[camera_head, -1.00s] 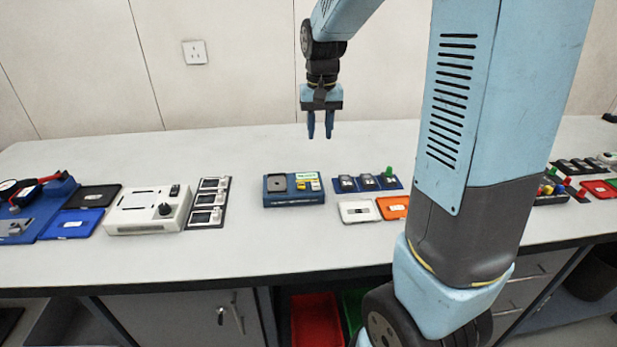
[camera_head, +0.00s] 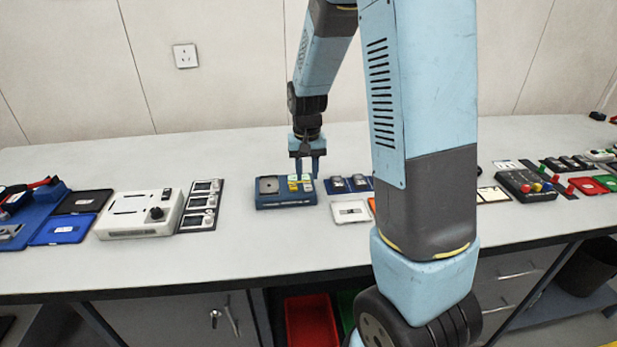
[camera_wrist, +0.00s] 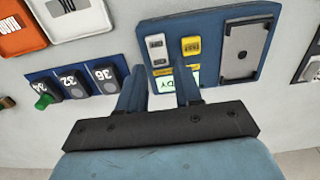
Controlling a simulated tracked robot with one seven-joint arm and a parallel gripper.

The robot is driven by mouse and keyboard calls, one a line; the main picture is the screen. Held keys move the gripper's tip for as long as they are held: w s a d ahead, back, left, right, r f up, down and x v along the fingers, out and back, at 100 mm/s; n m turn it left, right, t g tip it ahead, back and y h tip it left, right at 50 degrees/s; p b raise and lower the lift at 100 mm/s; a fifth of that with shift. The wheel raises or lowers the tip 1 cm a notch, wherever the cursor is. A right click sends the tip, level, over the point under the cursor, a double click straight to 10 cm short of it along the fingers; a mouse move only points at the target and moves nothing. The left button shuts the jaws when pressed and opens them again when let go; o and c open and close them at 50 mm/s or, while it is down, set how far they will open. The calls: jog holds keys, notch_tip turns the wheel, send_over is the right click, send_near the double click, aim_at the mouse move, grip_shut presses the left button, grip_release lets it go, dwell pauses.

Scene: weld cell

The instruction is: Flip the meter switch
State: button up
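The likely meter is a blue box (camera_head: 285,199) on the bench, with a grey plate on its left and a lit display and yellow parts on its right. In the wrist view the blue box (camera_wrist: 215,82) shows the grey plate (camera_wrist: 246,50), a yellow button (camera_wrist: 191,48) and a pale switch-like piece (camera_wrist: 156,50). The greenish display is partly hidden by my gripper. My gripper (camera_head: 307,176) is over the right end of the box, fingers pointing down, open with a narrow gap and empty. In the wrist view the fingertips (camera_wrist: 160,76) lie over the display; contact cannot be told.
A blue tray with dark numbered blocks (camera_wrist: 75,83) sits close beside the box. White (camera_head: 350,212) and orange (camera_wrist: 20,27) plates lie near it. A white device (camera_head: 138,215) and a dark strip of small modules (camera_head: 201,205) are left. The bench front is clear.

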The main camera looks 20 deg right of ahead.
jog(key=shift+f, duration=1.2)
grip_shut()
